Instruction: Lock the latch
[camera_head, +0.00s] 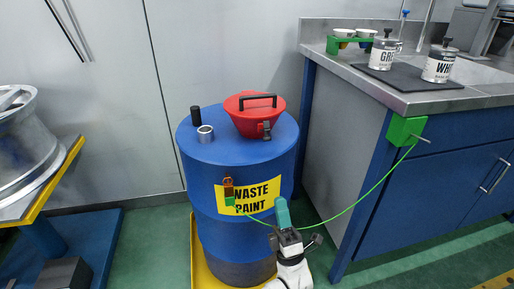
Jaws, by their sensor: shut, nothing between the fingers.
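A red funnel lid (258,118) with a black handle sits on top of a blue waste paint drum (200,150). A small dark latch (266,130) is at the lid's front rim, with a red part below it; I cannot tell if it is locked. My gripper (282,210), with teal fingers, is shut and empty. It points up in front of the drum's lower right side, below the latch and apart from it in the picture. A copper and green clamp (229,192) is on the drum's front by the yellow label (259,195).
A green cable (362,198) runs from a green box (405,131) on the counter's corner toward the drum, passing behind my gripper. A black cylinder (196,116) and a metal ring (205,134) stand on the drum top. A wheel (28,135) is at left.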

